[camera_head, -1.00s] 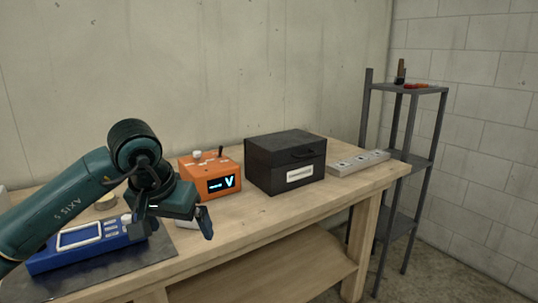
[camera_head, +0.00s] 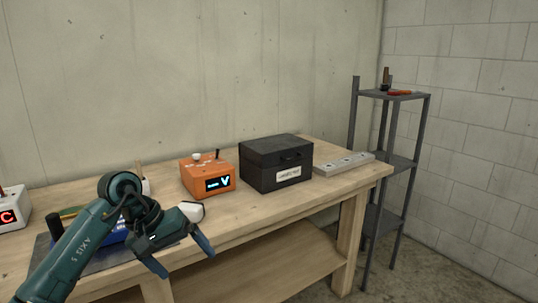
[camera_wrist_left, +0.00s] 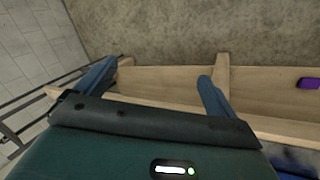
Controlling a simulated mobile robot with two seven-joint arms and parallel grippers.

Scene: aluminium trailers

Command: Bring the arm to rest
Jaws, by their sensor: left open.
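My left arm comes in from the left in the head view, and its gripper (camera_head: 180,262) hangs in front of the workbench's front edge. Its two blue fingers are spread apart with nothing between them. In the left wrist view the open gripper (camera_wrist_left: 155,85) points down past the bench toward the floor. My right arm is not in view.
The wooden workbench (camera_head: 265,215) carries an orange meter box (camera_head: 207,177), a black case (camera_head: 275,163), a grey strip (camera_head: 344,164), a white device (camera_head: 12,208) and a blue device (camera_head: 112,236) partly behind my arm. A grey metal shelf (camera_head: 395,96) stands at right.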

